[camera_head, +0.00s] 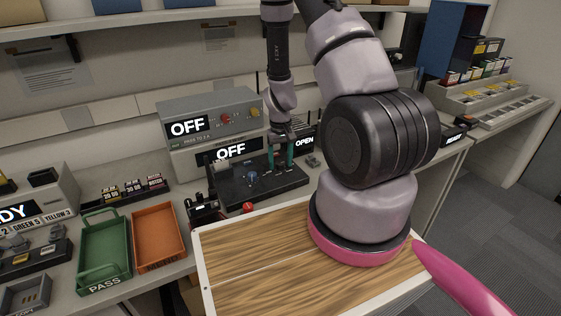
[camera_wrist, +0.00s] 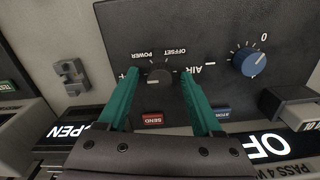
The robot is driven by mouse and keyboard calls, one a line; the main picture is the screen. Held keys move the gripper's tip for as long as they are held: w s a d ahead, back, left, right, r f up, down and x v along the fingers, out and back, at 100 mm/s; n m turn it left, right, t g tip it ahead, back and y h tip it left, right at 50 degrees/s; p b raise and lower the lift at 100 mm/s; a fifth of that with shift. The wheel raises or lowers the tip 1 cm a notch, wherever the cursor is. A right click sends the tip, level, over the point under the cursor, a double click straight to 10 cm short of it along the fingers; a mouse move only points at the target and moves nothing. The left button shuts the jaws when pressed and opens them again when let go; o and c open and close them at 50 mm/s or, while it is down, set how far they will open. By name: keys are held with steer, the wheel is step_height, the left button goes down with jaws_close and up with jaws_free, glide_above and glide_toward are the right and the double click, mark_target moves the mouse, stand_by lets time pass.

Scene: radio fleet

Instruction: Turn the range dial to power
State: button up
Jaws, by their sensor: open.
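The dark range dial (camera_wrist: 158,76) sits on a black panel (camera_wrist: 185,30), with POWER and OFFSET labels around it in the wrist view. Its pointer direction is too small to tell surely. My gripper (camera_wrist: 156,84) is open, with one green finger on each side of the dial; I cannot tell whether they touch it. In the head view my gripper (camera_head: 281,158) points down over the black test panel (camera_head: 235,192), right of its blue knob (camera_head: 252,175). The dial is not clear in the head view.
A larger blue knob (camera_wrist: 249,61) sits right of the dial in the wrist view. A red SEND button (camera_wrist: 153,119) and a blue button (camera_wrist: 222,113) lie close to the fingers. A green PASS tray (camera_head: 104,252) and an orange tray (camera_head: 158,236) stand left.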

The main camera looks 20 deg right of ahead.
jaws_close()
steer(key=shift+m, duration=0.3)
steer(key=m, duration=1.1)
stand_by(0.4)
stand_by(0.5)
jaws_free()
